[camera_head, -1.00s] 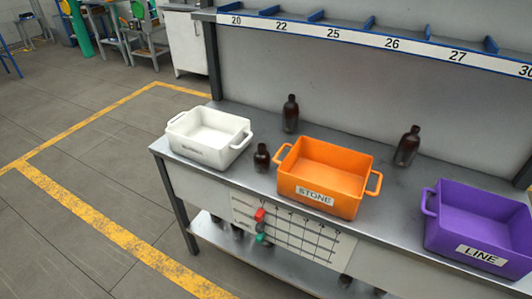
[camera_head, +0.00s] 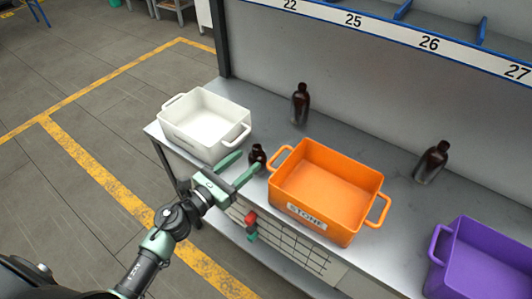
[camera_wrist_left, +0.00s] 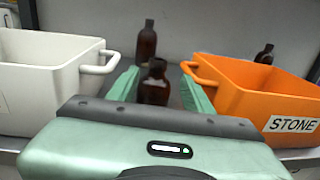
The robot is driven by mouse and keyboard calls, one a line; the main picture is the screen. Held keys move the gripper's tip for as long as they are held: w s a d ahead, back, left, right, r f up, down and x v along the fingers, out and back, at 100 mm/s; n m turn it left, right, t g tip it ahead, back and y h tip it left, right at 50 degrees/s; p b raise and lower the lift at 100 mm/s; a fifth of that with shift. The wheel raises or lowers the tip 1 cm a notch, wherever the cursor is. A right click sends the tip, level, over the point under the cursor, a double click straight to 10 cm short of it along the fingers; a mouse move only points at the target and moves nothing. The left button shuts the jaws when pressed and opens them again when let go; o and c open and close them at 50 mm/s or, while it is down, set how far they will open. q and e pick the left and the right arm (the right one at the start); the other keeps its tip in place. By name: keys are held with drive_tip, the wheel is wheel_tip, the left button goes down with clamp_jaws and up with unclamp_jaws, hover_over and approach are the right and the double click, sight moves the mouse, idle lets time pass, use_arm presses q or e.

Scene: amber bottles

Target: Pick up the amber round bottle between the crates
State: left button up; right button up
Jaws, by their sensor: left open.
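The amber round bottle (camera_head: 257,155) stands upright on the grey bench between the white crate (camera_head: 205,122) and the orange crate labelled STONE (camera_head: 325,188). My left gripper (camera_head: 241,168) is open at the bench's front edge, with its green fingers pointing at this bottle. In the left wrist view the bottle (camera_wrist_left: 155,84) appears between the two open fingers (camera_wrist_left: 158,90), its lower part hidden by the gripper body. I cannot tell whether the fingers touch it. My right gripper is not in view.
A taller amber bottle (camera_head: 300,103) stands behind, near the back wall. Another amber bottle (camera_head: 432,162) stands right of the orange crate. A purple crate (camera_head: 485,262) is at the far right. The crate handles lie close on both sides of the fingers.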

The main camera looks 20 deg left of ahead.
sight(253, 152)
use_arm(q)
drive_tip(key=shift+w+d+r, duration=0.2)
drive_tip(key=shift+w, duration=0.25)
drive_tip(key=shift+r+p, duration=0.15)
drive_tip(key=shift+p, duration=0.15)
drive_tip(key=p+x, duration=0.1)
drive_tip(key=x, duration=0.3)
drive_tip(key=shift+w, duration=0.45)
drive_tip(key=shift+w+d, duration=0.1)
drive_tip(key=shift+w, duration=0.1)
drive_tip(key=shift+s, duration=0.1)
drive_tip(key=shift+c, duration=0.5)
clamp_jaws()
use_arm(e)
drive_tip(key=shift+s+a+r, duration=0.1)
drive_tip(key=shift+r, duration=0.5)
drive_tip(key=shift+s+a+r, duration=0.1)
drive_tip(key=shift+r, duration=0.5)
